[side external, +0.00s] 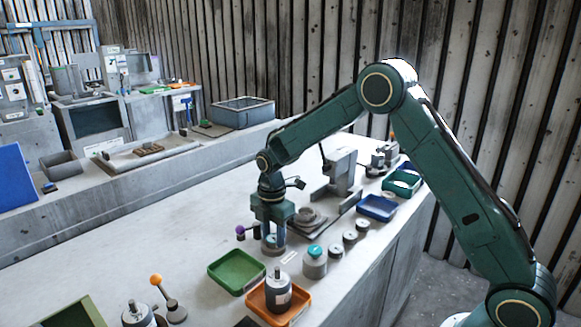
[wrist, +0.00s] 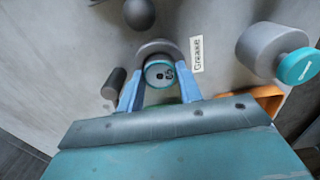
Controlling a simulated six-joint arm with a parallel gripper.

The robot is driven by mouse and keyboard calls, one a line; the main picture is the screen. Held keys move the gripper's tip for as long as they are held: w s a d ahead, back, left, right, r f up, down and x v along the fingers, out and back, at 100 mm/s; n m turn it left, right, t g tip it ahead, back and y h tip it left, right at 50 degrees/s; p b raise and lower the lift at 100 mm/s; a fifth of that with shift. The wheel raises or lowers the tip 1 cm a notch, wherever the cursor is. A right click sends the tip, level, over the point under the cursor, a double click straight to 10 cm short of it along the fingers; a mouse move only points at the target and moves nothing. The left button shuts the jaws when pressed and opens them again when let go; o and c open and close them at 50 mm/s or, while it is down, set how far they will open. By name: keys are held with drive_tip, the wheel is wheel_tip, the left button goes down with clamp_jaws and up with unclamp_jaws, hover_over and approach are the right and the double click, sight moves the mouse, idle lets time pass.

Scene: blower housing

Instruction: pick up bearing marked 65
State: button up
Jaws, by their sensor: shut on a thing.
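My gripper (wrist: 160,82) has its two blue fingers shut on a round teal-rimmed part (wrist: 160,73). Its pale face carries dark marks that may be digits, but I cannot read them surely as 65. A grey rounded body shows just behind it. In the side external view my gripper (side external: 272,238) points down at the bench, low beside a small white label. Several grey round pieces stand in a row to its right, including one disc (side external: 349,237) and another (side external: 362,225); their marks are too small to read.
A grey pot with a teal cap (side external: 314,262) stands close on the right. A "Grease" label (wrist: 198,55) lies beside the held part. A purple-knobbed piece (side external: 240,232) is at left.

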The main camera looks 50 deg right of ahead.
sight(274, 238)
drive_tip(key=shift+r, duration=2.85)
